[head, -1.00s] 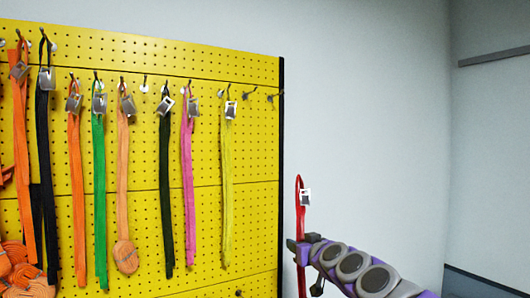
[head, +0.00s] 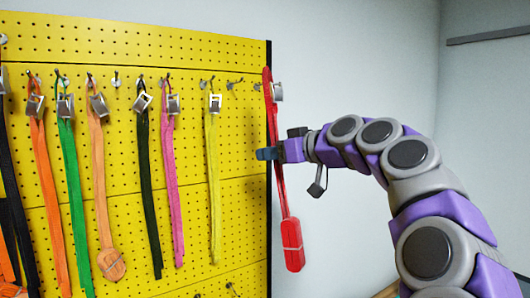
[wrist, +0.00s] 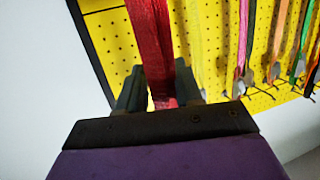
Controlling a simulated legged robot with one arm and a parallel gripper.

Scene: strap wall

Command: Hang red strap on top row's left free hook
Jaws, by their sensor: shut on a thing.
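The red strap (head: 273,110) hangs upright from my gripper (head: 267,153), with its silver buckle near the upper end and a bundled lower end. In the head view it overlaps the pegboard's right edge. The wrist view shows the red strap (wrist: 150,40) between the two fingers of my gripper (wrist: 162,95), which is shut on it. In the top row, a bare hook (head: 115,79) sits between the peach strap (head: 98,165) and the dark green strap (head: 147,190). Two more bare hooks, one (head: 235,83) and another (head: 257,86), are right of the yellow strap (head: 213,180).
The yellow pegboard (head: 190,55) fills the left side. Grey wall (head: 350,60) and open room lie to the right of the board.

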